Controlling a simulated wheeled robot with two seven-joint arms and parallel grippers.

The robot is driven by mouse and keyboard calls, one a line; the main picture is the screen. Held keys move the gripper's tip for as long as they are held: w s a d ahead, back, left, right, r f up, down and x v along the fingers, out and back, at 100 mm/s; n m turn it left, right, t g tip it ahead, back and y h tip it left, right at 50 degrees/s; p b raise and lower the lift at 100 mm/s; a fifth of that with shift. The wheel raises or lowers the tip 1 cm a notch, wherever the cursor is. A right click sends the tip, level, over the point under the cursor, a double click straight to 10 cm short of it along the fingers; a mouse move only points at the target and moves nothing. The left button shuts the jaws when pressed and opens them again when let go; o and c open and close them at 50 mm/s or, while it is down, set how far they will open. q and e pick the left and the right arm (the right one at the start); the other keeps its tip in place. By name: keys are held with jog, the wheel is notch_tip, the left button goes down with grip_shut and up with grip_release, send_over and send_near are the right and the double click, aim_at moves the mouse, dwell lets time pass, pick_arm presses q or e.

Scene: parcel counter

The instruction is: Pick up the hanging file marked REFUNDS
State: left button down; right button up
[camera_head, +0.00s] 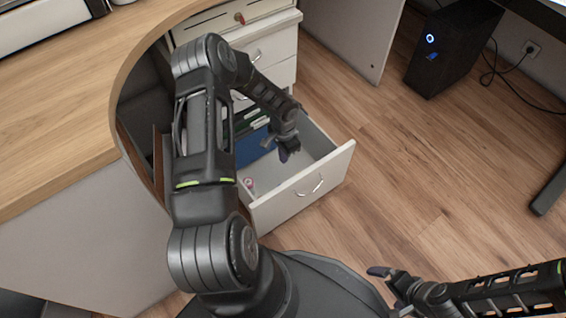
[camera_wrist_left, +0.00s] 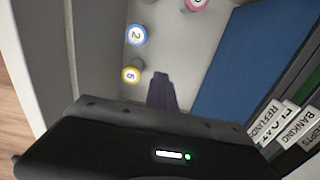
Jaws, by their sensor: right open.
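The white tab reading REFUNDS (camera_wrist_left: 264,122) is at the lower right in the left wrist view, first in a cluster of file tabs. A blue hanging file (camera_wrist_left: 237,68) stands just in front; whether the tab belongs to it is unclear. In the head view the blue file (camera_head: 257,146) and dark green files (camera_head: 250,118) are in the open drawer, partly behind my left arm. My left gripper (camera_head: 288,154) is over the drawer, apart from the tabs; its dark fingertip (camera_wrist_left: 162,90) shows, but its opening does not. My right gripper (camera_head: 384,274) is open and empty, low over the floor.
The open drawer (camera_head: 335,168) of the white cabinet (camera_head: 275,50) holds a blue-topped piece marked 2 (camera_wrist_left: 136,34), a yellow-topped one marked 5 (camera_wrist_left: 131,74) and a pink-topped one (camera_wrist_left: 196,3). The wooden counter (camera_head: 60,110) curves at left.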

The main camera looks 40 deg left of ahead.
pick_arm(q)
jog(key=c, duration=2.1)
grip_release()
jog(key=o, duration=0.5)
jog(key=shift+c, duration=0.2)
notch_tip(320, 180, up, 8)
jog(key=p, duration=0.3)
jog(key=shift+f, duration=0.1)
